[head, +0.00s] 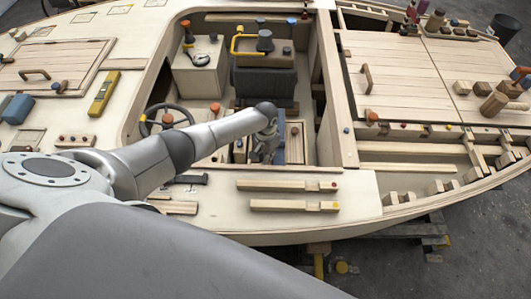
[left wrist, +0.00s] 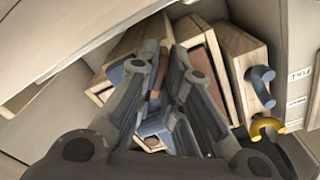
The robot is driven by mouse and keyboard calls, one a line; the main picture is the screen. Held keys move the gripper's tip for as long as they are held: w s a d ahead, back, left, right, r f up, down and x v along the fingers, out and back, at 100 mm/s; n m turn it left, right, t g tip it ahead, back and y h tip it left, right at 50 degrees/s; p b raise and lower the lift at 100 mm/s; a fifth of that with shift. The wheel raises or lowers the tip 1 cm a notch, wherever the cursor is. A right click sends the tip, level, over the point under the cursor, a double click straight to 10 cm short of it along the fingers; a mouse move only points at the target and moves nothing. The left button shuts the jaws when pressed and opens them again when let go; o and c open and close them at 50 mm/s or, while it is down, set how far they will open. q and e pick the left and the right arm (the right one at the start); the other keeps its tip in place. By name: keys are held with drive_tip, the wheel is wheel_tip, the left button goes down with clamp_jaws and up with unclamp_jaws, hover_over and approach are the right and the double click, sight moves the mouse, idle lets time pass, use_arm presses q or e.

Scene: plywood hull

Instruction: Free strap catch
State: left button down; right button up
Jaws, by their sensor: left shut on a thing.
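My left gripper (head: 265,148) reaches down into the open cockpit well of the plywood hull (head: 370,190). In the left wrist view, its two fingers (left wrist: 172,62) are closed around a narrow brown piece (left wrist: 157,78) among wooden boxes. The piece is mostly hidden by the fingers, and I cannot tell whether it is the strap or its catch. A blue loop (left wrist: 126,70) sits on the box just left of the fingers. My right gripper does not show.
A wooden box with a light panel (left wrist: 240,65) stands right of the fingers, near a blue hook (left wrist: 262,82) and a yellow hook (left wrist: 268,124). A dark steering wheel (head: 147,121) and a dark grey block (head: 264,82) are close to my arm. Loose wooden bars (head: 290,206) lie on the near deck.

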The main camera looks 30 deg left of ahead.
use_arm(q)
drive_tip(key=n+p, duration=0.1)
drive_tip(key=n, duration=0.2)
drive_tip(key=shift+d+r+n, duration=0.1)
drive_tip(key=shift+r+n, duration=0.05)
drive_tip(key=shift+n, duration=0.25)
drive_tip(key=shift+w+n+p, duration=0.1)
drive_tip(key=shift+n+p, duration=0.75)
drive_tip(key=shift+n, duration=1.15)
drive_tip(key=c, duration=1.6)
unclamp_jaws()
drive_tip(key=shift+o, duration=0.2)
wheel_tip(320, 180, up, 12)
